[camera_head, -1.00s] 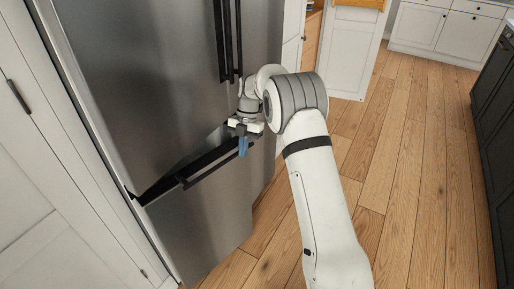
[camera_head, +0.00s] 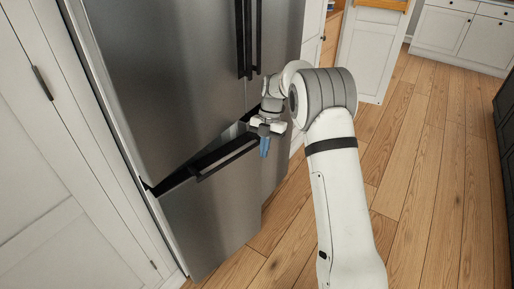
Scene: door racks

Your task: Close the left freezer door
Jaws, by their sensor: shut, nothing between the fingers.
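The left freezer door (camera_head: 212,215) is the lower left steel front of the fridge. It stands partly open, with a dark wedge-shaped gap along its top that widens toward the right. Its dark bar handle (camera_head: 226,162) runs along the top edge. My gripper (camera_head: 265,147), with blue fingertips pointing down, is shut and empty. It is at the right end of this handle, in front of the fridge. I cannot tell whether it touches the door. The inside of the freezer is mostly hidden.
The upper fridge doors (camera_head: 160,80) are shut, with two vertical dark handles (camera_head: 247,40). A white cabinet (camera_head: 60,150) stands close at the left. A white island end (camera_head: 368,55) is at the back. The wooden floor (camera_head: 425,150) to the right is open, with a dark cabinet at the far right.

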